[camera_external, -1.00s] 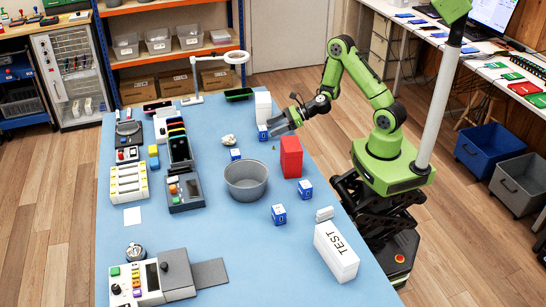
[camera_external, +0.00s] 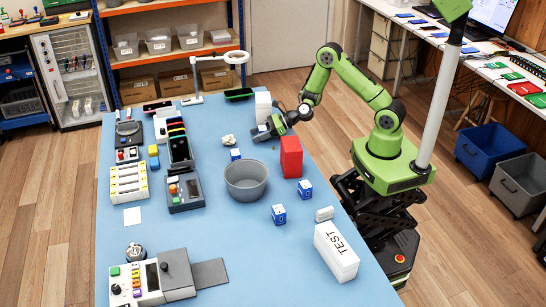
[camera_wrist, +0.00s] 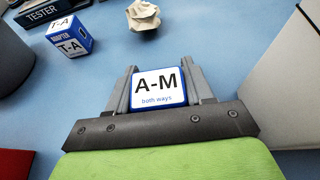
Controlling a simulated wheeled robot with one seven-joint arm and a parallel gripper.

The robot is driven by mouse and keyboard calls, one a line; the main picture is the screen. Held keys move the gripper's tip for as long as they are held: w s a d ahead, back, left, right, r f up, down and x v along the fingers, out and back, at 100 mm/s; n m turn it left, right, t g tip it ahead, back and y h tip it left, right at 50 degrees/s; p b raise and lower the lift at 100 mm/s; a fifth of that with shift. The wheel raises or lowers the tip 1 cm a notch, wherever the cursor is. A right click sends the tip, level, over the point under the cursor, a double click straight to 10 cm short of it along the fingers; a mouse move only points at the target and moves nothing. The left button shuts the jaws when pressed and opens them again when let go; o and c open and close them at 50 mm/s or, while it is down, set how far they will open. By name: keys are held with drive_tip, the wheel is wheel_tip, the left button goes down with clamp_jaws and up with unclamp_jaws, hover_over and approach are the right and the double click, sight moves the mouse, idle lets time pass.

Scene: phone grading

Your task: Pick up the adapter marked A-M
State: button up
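The adapter marked A-M (camera_wrist: 158,88) is a small blue-edged block with a white top reading "A-M" and "both ways". In the wrist view it sits between the two grey fingers of my gripper (camera_wrist: 160,86), one on each side. The fingers lie very close to its sides; I cannot tell whether they press on it. In the external view my gripper (camera_external: 266,130) is down at the table's far right part and mostly hides this adapter. Another adapter marked T-A (camera_wrist: 70,38) stands apart, up and left in the wrist view.
A crumpled paper ball (camera_wrist: 143,15) lies beyond the fingers. A white box (camera_external: 263,106) stands just behind my gripper. A red block (camera_external: 291,157), a grey bowl (camera_external: 246,181) and two more blue adapters, (camera_external: 305,190) and (camera_external: 279,214), stand nearer the camera on the blue table (camera_external: 220,240).

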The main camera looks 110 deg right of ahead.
drive_tip(key=shift+c, duration=1.2)
